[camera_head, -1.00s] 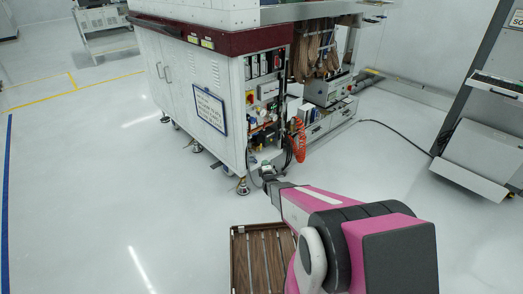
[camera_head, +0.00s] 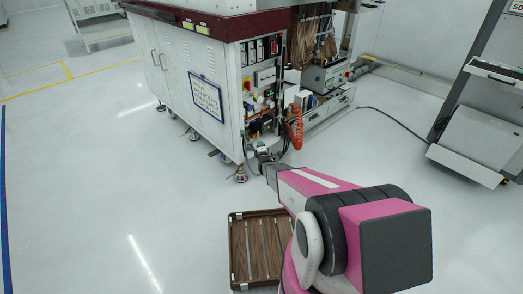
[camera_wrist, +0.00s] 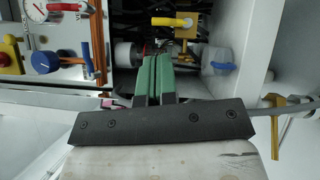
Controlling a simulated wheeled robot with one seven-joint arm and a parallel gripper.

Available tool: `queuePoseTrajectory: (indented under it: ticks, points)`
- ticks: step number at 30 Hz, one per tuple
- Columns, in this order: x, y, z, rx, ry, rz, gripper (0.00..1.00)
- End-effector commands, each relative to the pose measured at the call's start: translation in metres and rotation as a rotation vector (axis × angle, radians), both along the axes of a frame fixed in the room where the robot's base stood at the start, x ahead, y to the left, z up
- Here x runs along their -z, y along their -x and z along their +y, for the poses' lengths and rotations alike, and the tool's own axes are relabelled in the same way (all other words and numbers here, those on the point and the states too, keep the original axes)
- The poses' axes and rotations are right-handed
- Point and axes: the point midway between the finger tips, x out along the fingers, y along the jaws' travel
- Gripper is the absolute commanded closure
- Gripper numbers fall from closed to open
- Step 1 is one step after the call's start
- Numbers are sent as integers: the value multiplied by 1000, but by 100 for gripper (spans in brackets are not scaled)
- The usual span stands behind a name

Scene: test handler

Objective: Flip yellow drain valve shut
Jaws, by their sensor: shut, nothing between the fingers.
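My gripper (camera_wrist: 154,62) has green fingers, which are shut together with nothing between them. In the wrist view a yellow lever valve (camera_wrist: 172,22) lies just beyond and above the fingertips, apart from them. A second yellow fitting (camera_wrist: 277,130) shows at the lower right, beside a grey pipe. I cannot tell from the labels which one is the drain valve. In the head view my gripper (camera_head: 262,152) is low at the near corner of the white cabinet (camera_head: 195,85); the valves there are too small to make out.
The wrist view shows a blue knob (camera_wrist: 46,62), a gauge (camera_wrist: 38,10), a red handle (camera_wrist: 64,5) and a copper pipe (camera_wrist: 97,45) at the left. In the head view an orange coiled hose (camera_head: 297,132) hangs nearby. A brown slatted tray (camera_head: 239,260) lies on open floor.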

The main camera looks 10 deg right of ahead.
Motion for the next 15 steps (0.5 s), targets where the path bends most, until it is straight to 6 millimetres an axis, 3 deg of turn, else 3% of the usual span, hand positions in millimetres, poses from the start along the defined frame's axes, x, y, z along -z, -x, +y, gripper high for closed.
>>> queuePoseTrajectory:
  ticks: [1,6,15]
  points:
    - [0,-14,1,0,0,-2,100]
    - [-3,-44,2,0,0,-1,100]
    - [-7,-76,3,0,0,0,100]
